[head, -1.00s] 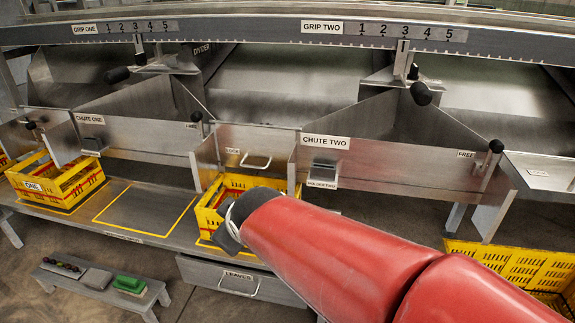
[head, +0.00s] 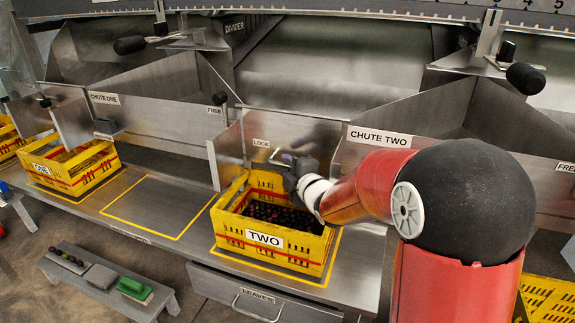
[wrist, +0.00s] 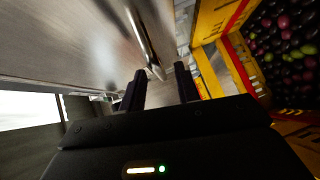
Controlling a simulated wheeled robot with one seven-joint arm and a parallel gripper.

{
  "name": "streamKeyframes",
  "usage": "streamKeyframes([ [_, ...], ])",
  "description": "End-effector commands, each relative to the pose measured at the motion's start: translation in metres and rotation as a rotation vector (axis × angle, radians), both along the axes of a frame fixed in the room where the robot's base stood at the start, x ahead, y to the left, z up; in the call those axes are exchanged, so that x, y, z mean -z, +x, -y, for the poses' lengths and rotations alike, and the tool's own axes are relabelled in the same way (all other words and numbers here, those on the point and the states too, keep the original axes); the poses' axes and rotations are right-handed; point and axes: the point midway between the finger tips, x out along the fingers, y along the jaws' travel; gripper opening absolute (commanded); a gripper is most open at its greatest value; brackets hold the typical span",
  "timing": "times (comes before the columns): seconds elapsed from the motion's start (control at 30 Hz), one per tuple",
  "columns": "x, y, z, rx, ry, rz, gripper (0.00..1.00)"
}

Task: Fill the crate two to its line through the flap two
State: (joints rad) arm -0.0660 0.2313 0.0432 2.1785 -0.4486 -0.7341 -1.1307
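Crate two (head: 228,228) is yellow with a red stripe and the label TWO. It stands upright in a yellow outline on the bench, with dark olives (head: 272,214) inside. In the wrist view green and purple olives (wrist: 285,55) show at the right. I cannot tell their level against a line. Above the crate is a metal panel marked LOCK (head: 240,143), apparently flap two, with a bar handle (head: 277,156). My gripper (head: 287,168) is at this handle, above the crate's back. In the wrist view my gripper (wrist: 160,87) is open, with the handle (wrist: 145,45) just beyond its fingers.
Chute two (head: 350,155) is to the right, partly behind my arm. Crate one (head: 98,178) stands at the left, with an empty outlined place (head: 155,208) between. A low stool (head: 100,285) with a green block stands on the floor at front left.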

Motion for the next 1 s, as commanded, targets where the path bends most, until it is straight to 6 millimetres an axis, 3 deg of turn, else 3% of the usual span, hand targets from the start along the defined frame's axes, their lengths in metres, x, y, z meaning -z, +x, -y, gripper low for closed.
streamKeyframes([
  [0.2, 0.004, 0.021, -0.010, -0.001, 0.000, -0.001, 0.32],
  [0.5, 0.004, 0.024, -0.011, 0.000, 0.001, -0.001, 0.32],
  [0.77, 0.004, 0.024, -0.011, 0.000, 0.001, -0.001, 0.01],
  [1.0, 0.004, 0.024, -0.011, 0.001, 0.000, -0.001, 0.00],
])
